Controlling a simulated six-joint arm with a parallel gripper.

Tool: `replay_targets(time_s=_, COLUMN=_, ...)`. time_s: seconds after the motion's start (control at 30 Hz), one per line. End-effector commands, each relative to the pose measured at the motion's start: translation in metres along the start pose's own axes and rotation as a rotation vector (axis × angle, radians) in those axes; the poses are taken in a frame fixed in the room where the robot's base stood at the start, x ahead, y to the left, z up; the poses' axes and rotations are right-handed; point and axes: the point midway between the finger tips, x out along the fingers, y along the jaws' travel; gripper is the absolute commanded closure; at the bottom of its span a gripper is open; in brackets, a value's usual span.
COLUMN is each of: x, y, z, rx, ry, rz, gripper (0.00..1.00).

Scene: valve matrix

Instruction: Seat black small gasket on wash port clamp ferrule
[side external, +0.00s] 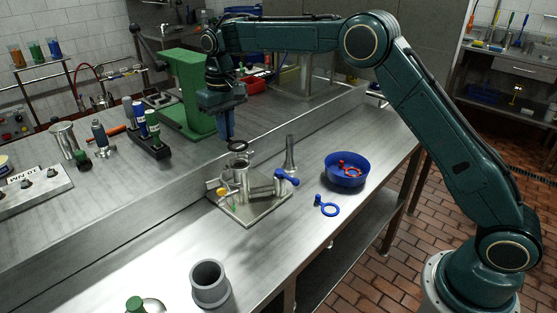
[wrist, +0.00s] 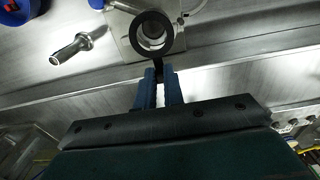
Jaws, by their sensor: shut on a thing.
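The black small gasket (wrist: 137,32) is a dark ring with a short tab. My gripper (wrist: 158,84) is shut on that tab in the wrist view, with the ring extending ahead of the fingertips. In the side view my gripper (side external: 228,139) points down, and the gasket (side external: 238,146) is held roughly level above an upright metal fitting (side external: 241,181) on a square plate. This fitting appears to bear the wash port clamp ferrule. In the wrist view, bright metal shows through the ring, a little off its centre. The ring hides most of the ferrule, and I cannot tell whether they touch.
A blue-handled valve part (side external: 286,178) is on the fitting's right. A metal tapered piece (side external: 290,157) stands behind it. A blue bowl (side external: 346,175) holds red pieces, with a blue ring (side external: 327,207) before it. A grey cup (side external: 209,284) stands in front; a green stand (side external: 187,92) rises behind.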

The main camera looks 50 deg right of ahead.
Motion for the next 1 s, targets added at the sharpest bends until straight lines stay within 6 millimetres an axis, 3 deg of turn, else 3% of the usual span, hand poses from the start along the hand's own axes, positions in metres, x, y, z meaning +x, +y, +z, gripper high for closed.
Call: replay_targets(time_s=1.0, x=0.042, y=0.0, z=0.0, rx=0.0, ry=-0.002, rz=0.0, gripper=1.0)
